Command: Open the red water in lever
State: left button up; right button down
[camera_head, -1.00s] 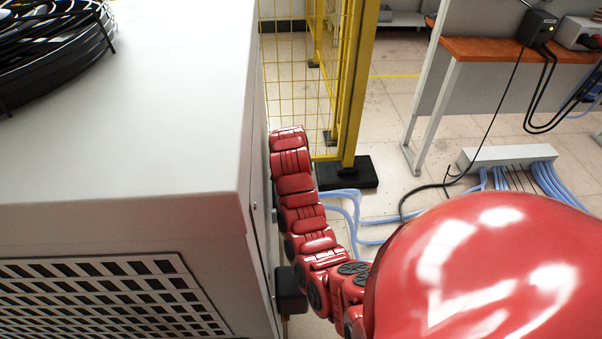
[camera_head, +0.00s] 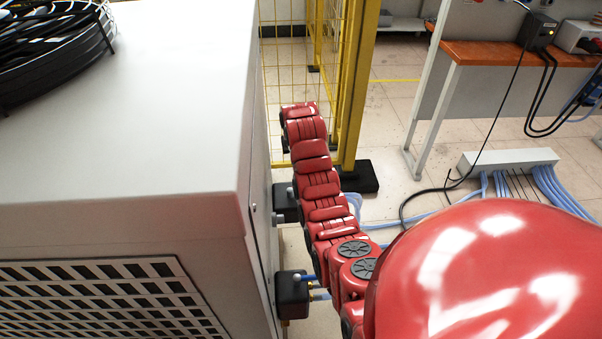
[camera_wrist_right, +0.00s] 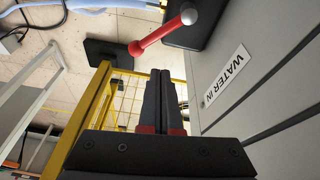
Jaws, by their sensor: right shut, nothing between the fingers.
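The red water in lever (camera_wrist_right: 163,32) shows near the top of the right wrist view. It is a red rod with a red ball at its left end and a silver ball at its right end, by a dark block (camera_wrist_right: 191,33). A "WATER IN" label (camera_wrist_right: 226,76) is on the grey panel to its right. My right gripper (camera_wrist_right: 160,72) is shut and empty, its fingertips below the lever in that view, with a visible gap between them. In the head view my right arm runs beside the cabinet, and its gripper is not visible. My left gripper is out of view.
The grey cabinet (camera_head: 130,160) fills the left of the head view, with a cable coil (camera_head: 55,50) on top. Two black blocks (camera_head: 292,296) (camera_head: 286,203) stick out from its right side. A yellow fence (camera_head: 352,90) and black foot (camera_head: 358,177) stand beyond my arm.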

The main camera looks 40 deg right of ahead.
jog(key=w+d+f+n+y+b, duration=0.1)
jog(key=w+f+n+y+b, duration=0.25)
jog(key=f+n+b, duration=0.4)
jog(key=shift+s+d+r+n+h+p, duration=0.15)
jog(key=shift+s+p, duration=0.4)
jog(key=shift+p, duration=1.35)
jog(key=shift+s+d+r+h+p, duration=0.1)
jog(key=shift+s+d+p, duration=0.3)
jog(key=shift+p, duration=1.55)
jog(key=shift+s+d+r+n+h+p, duration=0.1)
jog(key=shift+s+p, duration=0.55)
jog(key=shift+p, duration=1.25)
